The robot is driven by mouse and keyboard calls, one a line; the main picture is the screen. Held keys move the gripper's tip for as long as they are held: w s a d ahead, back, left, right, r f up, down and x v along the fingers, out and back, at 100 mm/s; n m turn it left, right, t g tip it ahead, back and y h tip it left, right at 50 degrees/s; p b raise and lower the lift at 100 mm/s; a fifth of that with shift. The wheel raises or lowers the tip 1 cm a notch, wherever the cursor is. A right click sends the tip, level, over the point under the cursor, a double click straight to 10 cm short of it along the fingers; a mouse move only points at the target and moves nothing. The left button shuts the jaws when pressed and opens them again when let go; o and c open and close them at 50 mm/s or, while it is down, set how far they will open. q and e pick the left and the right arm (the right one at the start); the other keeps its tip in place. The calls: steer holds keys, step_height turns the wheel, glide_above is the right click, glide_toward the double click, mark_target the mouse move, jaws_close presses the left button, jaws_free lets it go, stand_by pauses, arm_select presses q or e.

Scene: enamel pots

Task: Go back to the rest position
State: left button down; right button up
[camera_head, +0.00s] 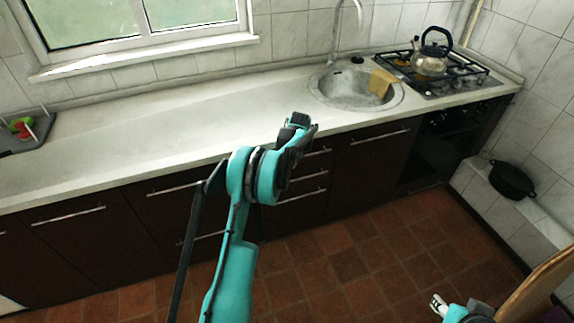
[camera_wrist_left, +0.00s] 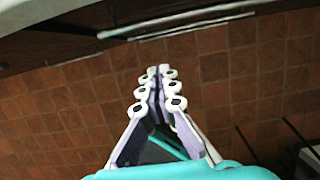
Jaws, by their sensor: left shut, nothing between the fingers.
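My left arm (camera_head: 240,215) rises in the middle of the head view, in front of the counter and the dark cabinets. Its fingers cannot be made out there. In the left wrist view my left gripper (camera_wrist_left: 157,88) is shut, with its white-ringed, purple fingers together and nothing between them. The tiled floor (camera_wrist_left: 80,110) lies beyond the fingertips. My right gripper (camera_head: 438,304) shows only partly at the lower right of the head view, above the floor. Its opening is too small to judge.
The white counter (camera_head: 150,120) runs along the wall, with a sink (camera_head: 335,90), a kettle (camera_head: 431,60) and a stove (camera_head: 450,82). A black pot (camera_head: 512,181) stands on the right ledge. A wooden surface (camera_head: 545,285) is at the lower right. Floor between is clear.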

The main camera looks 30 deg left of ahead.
arm_select(q)
steer(key=p+v, duration=0.1)
steer(key=v, duration=0.5)
steer(key=shift+p, duration=0.35)
steer(key=s+d+r+n+t, duration=0.3)
steer(key=s+d+r+n, duration=1)
steer(key=s+r, duration=0.35)
steer(key=s+d+f+n+t+h, duration=0.1)
steer(key=s+d+n, duration=0.3)
steer(key=s, duration=0.5)
steer(key=s+d+f+n+t+h, duration=0.1)
steer(key=s+d+n, duration=0.3)
steer(key=s+n, duration=0.5)
steer(key=shift+s+d+f, duration=0.35)
steer(key=shift+s+f, duration=0.1)
steer(key=shift+s, duration=0.3)
